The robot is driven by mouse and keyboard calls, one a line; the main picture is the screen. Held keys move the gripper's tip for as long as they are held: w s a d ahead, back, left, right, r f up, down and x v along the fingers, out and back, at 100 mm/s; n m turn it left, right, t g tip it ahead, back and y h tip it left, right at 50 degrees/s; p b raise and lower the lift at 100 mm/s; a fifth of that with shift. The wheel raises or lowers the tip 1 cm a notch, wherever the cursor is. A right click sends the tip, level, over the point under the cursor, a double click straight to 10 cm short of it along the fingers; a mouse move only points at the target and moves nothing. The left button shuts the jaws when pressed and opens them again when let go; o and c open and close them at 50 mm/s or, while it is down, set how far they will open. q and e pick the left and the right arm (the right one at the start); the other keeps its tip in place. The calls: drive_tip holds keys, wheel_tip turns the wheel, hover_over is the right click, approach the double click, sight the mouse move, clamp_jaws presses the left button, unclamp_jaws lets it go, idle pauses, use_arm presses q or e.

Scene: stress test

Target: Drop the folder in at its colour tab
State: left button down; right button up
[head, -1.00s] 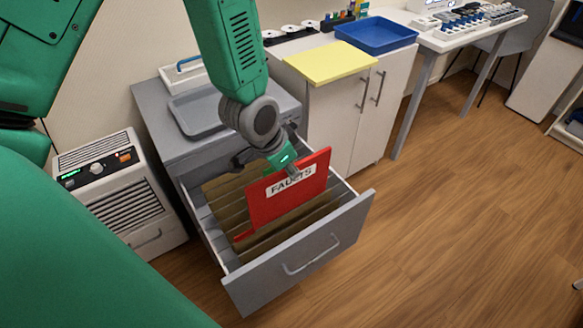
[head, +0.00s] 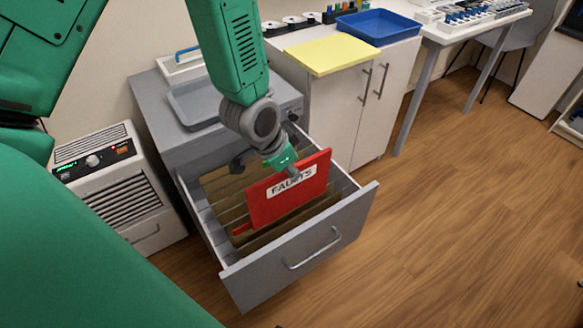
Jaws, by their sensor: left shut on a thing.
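The red folder (head: 290,203), with a white label reading FAULTS, stands upright at the open drawer (head: 300,258). Its lower part is down among the brown hanging files (head: 226,190). My left gripper (head: 291,174) is shut on the folder's top edge, near the label, and partly covers the lettering. A small red tab (head: 242,229) shows low on the left, beside the folder's lower left corner. Whether the folder's bottom rests on anything is hidden. My right gripper is not in view.
The drawer belongs to a grey cabinet (head: 152,108) with a grey tray (head: 192,105) on top. A white heater-like unit (head: 120,190) stands left. A white cupboard (head: 340,115) stands right, with a yellow pad and blue tray (head: 378,25). Wooden floor at right is clear.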

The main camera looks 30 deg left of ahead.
sight(274, 188)
use_arm(q)
drive_tip(key=shift+f, duration=0.15)
idle(0.3)
drive_tip(key=shift+f+b, duration=4.1)
drive_tip(key=shift+f, duration=2.6)
drive_tip(key=c, duration=1.5)
unclamp_jaws()
drive_tip(key=shift+c, duration=0.2)
drive_tip(key=shift+s+r, duration=0.1)
drive_tip(key=v, duration=1)
drive_tip(key=shift+s+a+r, duration=0.1)
drive_tip(key=shift+r, duration=0.3)
drive_tip(key=shift+s+a+r, duration=0.1)
drive_tip(key=shift+s+r, duration=0.1)
drive_tip(key=shift+r, duration=0.2)
